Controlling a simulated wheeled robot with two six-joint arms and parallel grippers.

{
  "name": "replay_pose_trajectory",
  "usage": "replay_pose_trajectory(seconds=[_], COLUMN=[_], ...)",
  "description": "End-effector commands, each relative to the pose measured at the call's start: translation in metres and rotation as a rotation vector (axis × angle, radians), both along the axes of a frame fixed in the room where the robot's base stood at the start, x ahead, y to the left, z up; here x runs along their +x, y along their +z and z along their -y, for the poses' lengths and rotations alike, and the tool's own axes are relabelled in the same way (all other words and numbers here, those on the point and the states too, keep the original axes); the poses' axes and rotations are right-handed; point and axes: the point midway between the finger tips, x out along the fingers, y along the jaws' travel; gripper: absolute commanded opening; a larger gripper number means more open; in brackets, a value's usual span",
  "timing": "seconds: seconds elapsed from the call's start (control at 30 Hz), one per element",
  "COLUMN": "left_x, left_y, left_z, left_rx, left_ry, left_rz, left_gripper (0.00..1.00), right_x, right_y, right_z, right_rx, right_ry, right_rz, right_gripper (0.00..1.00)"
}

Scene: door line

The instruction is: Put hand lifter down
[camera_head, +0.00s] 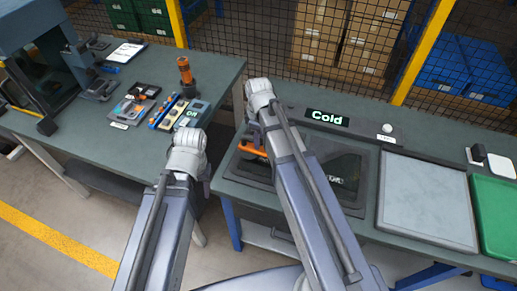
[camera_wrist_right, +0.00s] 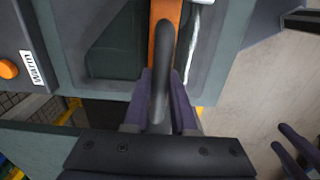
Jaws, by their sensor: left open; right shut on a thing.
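The hand lifter shows in the right wrist view as a dark curved handle (camera_wrist_right: 162,75) beside an orange strip (camera_wrist_right: 160,15). In the head view, an orange part (camera_head: 253,150) shows just below my right gripper (camera_head: 251,132), over the dark inset panel at the bench's left end. My right gripper (camera_wrist_right: 158,115) is shut on the handle. Whether the lifter touches the bench is unclear. My left gripper (camera_head: 206,172) is empty and lower left, in front of the gap between benches. Its parted fingers show in the right wrist view (camera_wrist_right: 296,150).
The right bench has a lit "Cold" sign (camera_head: 327,118), a pale flat panel (camera_head: 428,198) and a green tray (camera_head: 497,215). The left bench holds a machine (camera_head: 40,50), an orange-topped beacon (camera_head: 185,72) and small parts. An orange button (camera_wrist_right: 8,68) sits beside a "Warm" label.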

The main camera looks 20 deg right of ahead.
Motion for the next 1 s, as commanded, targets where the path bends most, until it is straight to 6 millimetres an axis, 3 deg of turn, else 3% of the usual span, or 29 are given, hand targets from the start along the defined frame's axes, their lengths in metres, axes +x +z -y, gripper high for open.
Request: replay_pose_trajectory(seconds=[0.3, 0.73, 0.77, 1.0], left_x=[0.0, 0.0, 0.0, 0.0], left_y=[-0.037, -0.039, -0.039, -0.038], left_z=[0.0, 0.0, 0.0, 0.0], left_rx=[0.0, 0.0, 0.0, 0.0], left_ry=[0.0, 0.0, 0.0, 0.0], left_rz=[0.0, 0.0, 0.0, 0.0], left_gripper=[0.5, 0.5, 0.5, 0.5], right_x=[0.0, 0.0, 0.0, 0.0], right_y=[-0.036, -0.039, -0.039, -0.038], right_z=[0.0, 0.0, 0.0, 0.0], right_rx=[0.0, 0.0, 0.0, 0.0], right_ry=[0.0, 0.0, 0.0, 0.0], right_rz=[0.0, 0.0, 0.0, 0.0], right_gripper=[0.0, 0.0, 0.25, 0.52])
